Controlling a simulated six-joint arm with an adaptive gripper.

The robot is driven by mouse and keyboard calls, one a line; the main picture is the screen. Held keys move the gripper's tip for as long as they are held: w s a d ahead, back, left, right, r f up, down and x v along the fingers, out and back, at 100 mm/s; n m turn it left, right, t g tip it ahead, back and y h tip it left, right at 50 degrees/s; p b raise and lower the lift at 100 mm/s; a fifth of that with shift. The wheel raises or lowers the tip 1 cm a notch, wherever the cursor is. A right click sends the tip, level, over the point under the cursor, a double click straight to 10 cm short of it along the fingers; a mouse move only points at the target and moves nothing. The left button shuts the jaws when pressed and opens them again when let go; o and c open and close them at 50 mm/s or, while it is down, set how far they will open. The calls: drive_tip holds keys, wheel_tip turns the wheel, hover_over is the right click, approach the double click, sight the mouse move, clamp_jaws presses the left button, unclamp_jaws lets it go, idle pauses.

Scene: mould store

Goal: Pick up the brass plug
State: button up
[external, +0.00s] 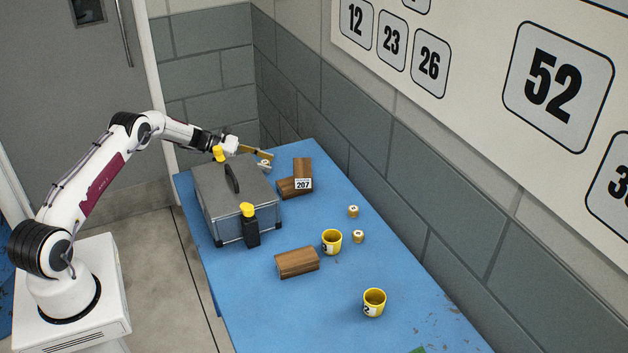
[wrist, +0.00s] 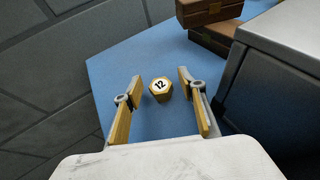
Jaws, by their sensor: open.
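A brass plug (wrist: 160,89) with a white top marked 12 stands on the blue table in the wrist view. My gripper (wrist: 161,75) is open, with one finger on each side of the plug and a gap to both. The fingers do not touch it. In the external view my gripper (external: 267,159) is over the far end of the table, behind the grey box, and partly covers the plug there. Two other small brass plugs with white tops, a farther one (external: 353,211) and a nearer one (external: 358,237), stand to the right of the wooden blocks.
A grey metal box (external: 222,205) with a black handle stands close to my gripper. Stacked wooden blocks (external: 301,170) with a 207 label are beside it. A single wooden block (external: 297,262), two yellow cups (external: 332,243) (external: 374,303) and a black yellow-topped item (external: 251,229) stand nearer.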

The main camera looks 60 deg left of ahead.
drive_tip(key=shift+w+d+f, duration=0.15)
drive_tip(key=shift+w, duration=0.1)
idle(0.3)
clamp_jaws()
drive_tip(key=shift+r, duration=5.05)
